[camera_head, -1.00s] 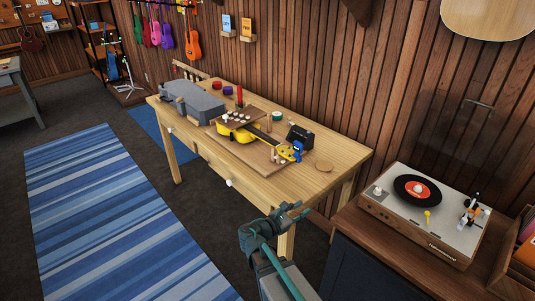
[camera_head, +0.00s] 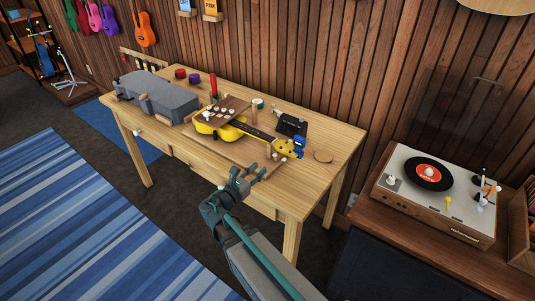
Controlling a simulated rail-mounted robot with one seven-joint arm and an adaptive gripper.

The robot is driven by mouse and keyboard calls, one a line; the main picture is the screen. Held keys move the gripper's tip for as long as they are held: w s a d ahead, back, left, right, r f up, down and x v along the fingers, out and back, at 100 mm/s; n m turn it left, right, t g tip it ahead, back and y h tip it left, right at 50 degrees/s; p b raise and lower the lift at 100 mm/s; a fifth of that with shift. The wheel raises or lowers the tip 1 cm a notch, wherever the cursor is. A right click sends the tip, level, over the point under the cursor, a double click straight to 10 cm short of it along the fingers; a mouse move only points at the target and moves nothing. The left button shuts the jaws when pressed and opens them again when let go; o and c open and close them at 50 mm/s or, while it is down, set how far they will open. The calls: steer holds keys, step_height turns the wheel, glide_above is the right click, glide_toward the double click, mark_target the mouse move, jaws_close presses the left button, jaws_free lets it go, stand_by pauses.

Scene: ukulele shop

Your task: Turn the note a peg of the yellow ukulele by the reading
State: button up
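The yellow ukulele (camera_head: 222,126) lies on a wooden board on the workbench (camera_head: 331,142). Its dark neck runs right to the yellow headstock (camera_head: 287,149). Small pale pegs show there, but which is the note a peg I cannot tell. A blue device (camera_head: 299,142) sits at the headstock's end; its reading is too small to make out. My gripper (camera_head: 257,174) is at the bench's front edge, left of and nearer than the headstock, apart from it. Its fingers look spread with nothing between them.
A grey case (camera_head: 157,97) lies on the bench's left. A brown board with pale knobs (camera_head: 220,111) lies over the ukulele's body. A turntable (camera_head: 440,190) stands right.

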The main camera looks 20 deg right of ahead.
mark_target(274, 156)
steer(key=p+x, duration=0.2)
steer(key=x, duration=0.7)
steer(key=shift+w+d, duration=0.1)
steer(key=shift+d, duration=0.3)
steer(key=shift+f, duration=0.1)
jaws_close()
